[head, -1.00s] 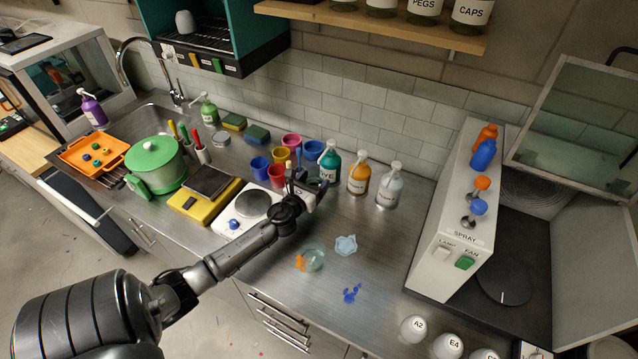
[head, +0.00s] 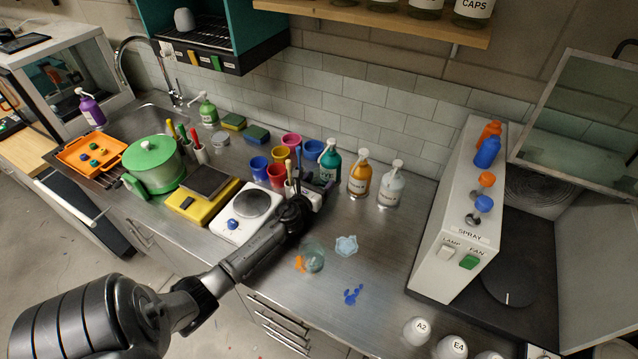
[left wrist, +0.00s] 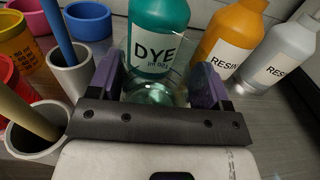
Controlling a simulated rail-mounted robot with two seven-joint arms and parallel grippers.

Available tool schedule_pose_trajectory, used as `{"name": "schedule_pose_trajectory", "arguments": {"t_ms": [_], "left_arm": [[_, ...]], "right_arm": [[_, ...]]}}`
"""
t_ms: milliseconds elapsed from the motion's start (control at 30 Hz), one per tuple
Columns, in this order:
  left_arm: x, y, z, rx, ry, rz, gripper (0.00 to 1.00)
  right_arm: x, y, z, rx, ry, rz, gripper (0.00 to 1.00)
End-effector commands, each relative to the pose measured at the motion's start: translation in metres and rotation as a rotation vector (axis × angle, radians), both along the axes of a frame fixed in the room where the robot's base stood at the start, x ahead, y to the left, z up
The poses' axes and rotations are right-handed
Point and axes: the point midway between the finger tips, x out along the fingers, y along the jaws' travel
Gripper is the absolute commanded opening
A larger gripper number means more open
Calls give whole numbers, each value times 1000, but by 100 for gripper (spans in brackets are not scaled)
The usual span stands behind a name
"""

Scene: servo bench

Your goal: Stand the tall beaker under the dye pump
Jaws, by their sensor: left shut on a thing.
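The dye pump bottle (head: 329,163) is teal with a white pump head and stands on the bench, with a label reading DYE in the left wrist view (left wrist: 157,45). My left gripper (head: 316,188) is just in front of it. In the left wrist view its purple fingers (left wrist: 158,88) are shut on a clear glass beaker (left wrist: 160,95), right in front of the dye bottle. The beaker's base is hidden, so I cannot tell whether it touches the bench. The pump spout is outside the wrist view. My right gripper is not in view.
Two resin bottles, orange (head: 359,178) and grey (head: 390,186), stand right of the dye. Coloured cups (head: 277,174) and pale holders with rods (left wrist: 75,72) crowd the left. Another clear glass vessel (head: 313,257) stands nearer the front edge, beside splashes. The bench right of it is fairly clear.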

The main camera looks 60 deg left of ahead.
Motion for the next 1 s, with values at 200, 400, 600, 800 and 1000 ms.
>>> {"name": "schedule_pose_trajectory", "arguments": {"t_ms": [200, 400, 600, 800, 1000], "left_arm": [[0, 0, -3, 0, 0, 0, 74], [0, 0, -3, 0, 1, 0, 82], [0, 0, 2, 0, 0, 0, 82], [-26, -14, 0, -1, 2, -1, 82], [-60, -32, -1, -1, 3, -1, 82]], "right_arm": [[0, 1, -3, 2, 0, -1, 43], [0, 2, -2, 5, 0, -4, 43], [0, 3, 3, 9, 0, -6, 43], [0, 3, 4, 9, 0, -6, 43], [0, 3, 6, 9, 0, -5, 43]]}}
